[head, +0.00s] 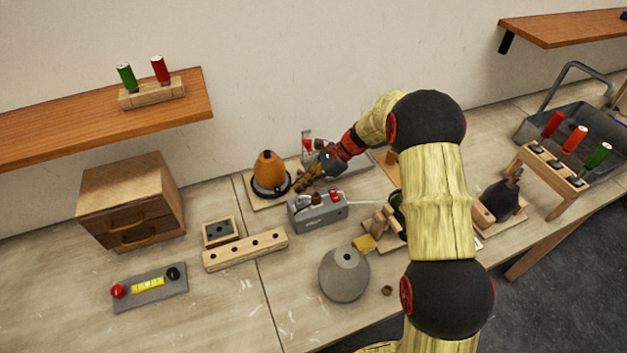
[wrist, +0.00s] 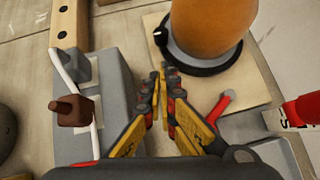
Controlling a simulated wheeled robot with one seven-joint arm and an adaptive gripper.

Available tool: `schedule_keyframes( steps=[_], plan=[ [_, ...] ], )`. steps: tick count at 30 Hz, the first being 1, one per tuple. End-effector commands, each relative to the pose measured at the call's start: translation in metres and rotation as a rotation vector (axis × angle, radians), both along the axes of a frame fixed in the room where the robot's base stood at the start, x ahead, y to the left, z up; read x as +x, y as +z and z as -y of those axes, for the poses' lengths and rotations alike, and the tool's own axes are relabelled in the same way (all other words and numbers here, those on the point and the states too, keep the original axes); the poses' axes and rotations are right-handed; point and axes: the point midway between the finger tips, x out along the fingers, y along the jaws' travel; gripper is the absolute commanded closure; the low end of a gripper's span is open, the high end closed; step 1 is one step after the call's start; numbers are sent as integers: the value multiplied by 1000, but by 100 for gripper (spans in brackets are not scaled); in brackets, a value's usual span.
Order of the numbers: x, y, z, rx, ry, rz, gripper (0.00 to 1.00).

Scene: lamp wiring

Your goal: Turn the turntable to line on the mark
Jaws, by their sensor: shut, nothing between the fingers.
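The turntable (wrist: 178,61) shows as a dark disc under an orange rounded body (wrist: 205,25) on a pale board. In the head view the orange body (head: 268,170) stands upright on the dark disc (head: 259,192). A small dark peg with a pale tip (wrist: 160,37) sticks up at the disc's edge. My gripper (wrist: 163,72) is shut and empty, its fingertips a little short of the disc and close to the peg; I cannot tell whether they touch. In the head view my gripper (head: 298,187) is just right of the disc. I cannot clearly make out the mark.
A grey box (head: 318,211) with a brown knob and red switch stands close in front of my gripper. A red-tipped piece (wrist: 222,103) lies on the board right of the fingers. A grey cone (head: 344,278) and a wooden hole block (head: 245,250) stand nearer the front.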

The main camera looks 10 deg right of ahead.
Motion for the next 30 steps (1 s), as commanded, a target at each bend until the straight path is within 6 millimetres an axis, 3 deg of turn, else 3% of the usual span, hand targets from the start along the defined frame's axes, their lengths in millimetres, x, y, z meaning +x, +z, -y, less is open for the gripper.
schedule_keyframes(
  steps=[7,30],
  plan=[
    [1,2,-24,-2,0,3,100],
    [-3,3,-40,-2,-1,4,100]
  ],
)
